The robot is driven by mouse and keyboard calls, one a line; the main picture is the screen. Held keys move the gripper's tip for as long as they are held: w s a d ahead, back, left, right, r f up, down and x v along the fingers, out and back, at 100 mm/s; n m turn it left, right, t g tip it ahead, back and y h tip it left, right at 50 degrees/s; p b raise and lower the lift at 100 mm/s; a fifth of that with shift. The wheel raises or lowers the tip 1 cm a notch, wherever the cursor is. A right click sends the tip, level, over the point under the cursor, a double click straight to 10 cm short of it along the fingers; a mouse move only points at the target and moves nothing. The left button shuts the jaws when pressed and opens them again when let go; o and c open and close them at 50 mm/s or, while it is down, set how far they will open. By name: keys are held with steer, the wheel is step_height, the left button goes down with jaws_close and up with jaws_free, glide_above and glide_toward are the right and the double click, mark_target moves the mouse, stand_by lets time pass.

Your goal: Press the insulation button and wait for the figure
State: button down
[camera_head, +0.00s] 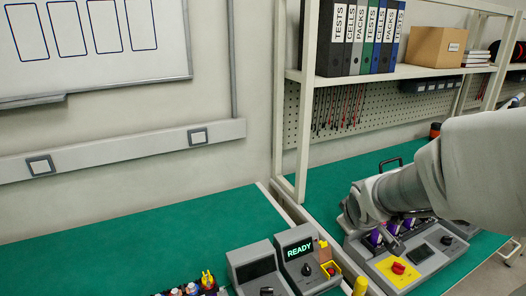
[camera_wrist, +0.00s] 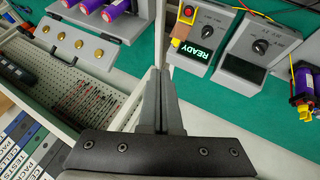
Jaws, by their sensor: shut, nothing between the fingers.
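The grey tester with a lit green READY display (camera_head: 299,250) stands on the green bench at bottom centre in the head view. It also shows in the wrist view, where the READY display (camera_wrist: 201,52) is at the upper right of my fingers. A red button (camera_head: 331,270) on a yellow box sits at the tester's right side. In the wrist view the red button (camera_wrist: 188,11) is near the top edge. My gripper (camera_wrist: 160,72) is shut and empty, apart from the tester and button. In the head view my arm hides the gripper.
A second grey unit (camera_head: 255,270) with a dark screen stands left of the tester. A grey fixture (camera_head: 378,262) with purple cells and a red knob lies to the right. A shelf post (camera_head: 305,110) stands between the benches.

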steer(key=w+d+f+n, duration=0.2)
steer(key=w+f, duration=0.3)
steer(key=f, duration=0.3)
steer(key=n+t+y, duration=0.2)
steer(key=n+y, duration=0.1)
glide_above(331, 271)
steer(key=s, duration=0.1)
step_height(331, 271, down, 8)
steer(key=shift+d+r+b, duration=0.25)
steer(key=shift+b, duration=0.15)
steer(key=shift+f, duration=0.1)
step_height(331, 271, down, 9)
steer(key=b, duration=0.7)
steer(key=shift+r+b, duration=0.2)
steer(key=shift+b, duration=0.1)
steer(key=shift+f, duration=0.1)
stand_by(0.4)
steer(key=shift+f+b, duration=0.35)
steer(key=shift+b, duration=0.1)
steer(key=shift+f+b, duration=0.4)
steer(key=shift+b, duration=0.05)
stand_by(0.5)
stand_by(0.3)
steer(key=shift+r+p, duration=0.65)
steer(key=shift+r, duration=0.2)
